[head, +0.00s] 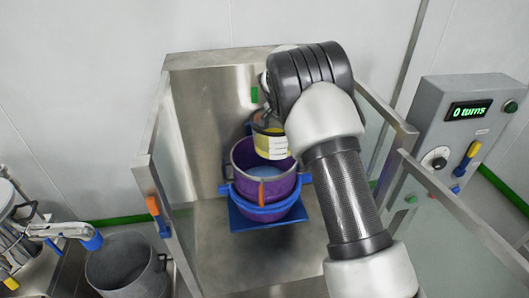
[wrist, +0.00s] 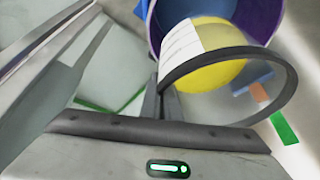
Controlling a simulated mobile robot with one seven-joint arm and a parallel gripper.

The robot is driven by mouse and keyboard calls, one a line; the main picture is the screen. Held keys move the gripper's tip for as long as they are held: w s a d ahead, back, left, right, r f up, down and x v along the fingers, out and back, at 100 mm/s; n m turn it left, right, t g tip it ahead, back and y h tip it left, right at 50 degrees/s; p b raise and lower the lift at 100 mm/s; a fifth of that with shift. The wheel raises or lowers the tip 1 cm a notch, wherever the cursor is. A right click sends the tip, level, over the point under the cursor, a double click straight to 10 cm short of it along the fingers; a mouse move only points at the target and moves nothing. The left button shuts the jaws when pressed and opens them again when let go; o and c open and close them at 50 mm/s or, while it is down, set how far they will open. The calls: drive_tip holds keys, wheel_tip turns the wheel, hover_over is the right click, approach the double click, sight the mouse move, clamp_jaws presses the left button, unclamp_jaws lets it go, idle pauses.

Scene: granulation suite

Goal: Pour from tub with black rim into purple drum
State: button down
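The purple drum (head: 240,155) stands in a blue holder inside the metal booth, its mouth open upward with light blue showing inside. Part of it also shows at the top of the wrist view (wrist: 262,18). The tub with the black rim (head: 271,145) is above the drum's back part, with a white label and yellow showing on it. In the wrist view its black rim (wrist: 287,78) rings a clear wall and yellow inside. My gripper (wrist: 168,98) is shut on the tub's wall at the rim. My wrist hides part of the tub in the head view.
Glass panels flank the booth, with an orange handle (head: 153,205) on the left edge. A control box (head: 463,125) reading "0 turns" stands at right. A grey bucket (head: 125,267) and metal equipment (head: 25,225) stand at lower left. The booth floor before the drum is clear.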

sight(267, 133)
drive_tip(key=w+a, duration=0.1)
drive_tip(key=a, duration=0.1)
drive_tip(key=w+a+m, duration=0.1)
drive_tip(key=a, duration=0.2)
drive_tip(key=w+a+f+m, duration=0.1)
drive_tip(key=a, duration=0.2)
drive_tip(key=shift+a+h+p, duration=0.15)
drive_tip(key=shift+h+p, duration=0.15)
drive_tip(key=shift+p, duration=0.1)
drive_tip(key=s+a+m, duration=0.1)
drive_tip(key=s+a, duration=0.1)
drive_tip(key=a, duration=1)
drive_tip(key=shift+s+a+f+g+p, duration=0.15)
drive_tip(key=shift+s+f+g+p, duration=0.1)
drive_tip(key=shift+s+g+p, duration=0.15)
drive_tip(key=shift+w+r, duration=0.1)
drive_tip(key=shift+d+y, duration=0.4)
drive_tip(key=shift+s+d+y, duration=0.2)
drive_tip(key=shift+d+y, duration=0.25)
drive_tip(key=shift+y, duration=0.15)
drive_tip(key=m+t+y, duration=0.1)
drive_tip(key=y, duration=0.4)
drive_tip(key=shift+d+r, duration=0.1)
drive_tip(key=shift+r, duration=0.05)
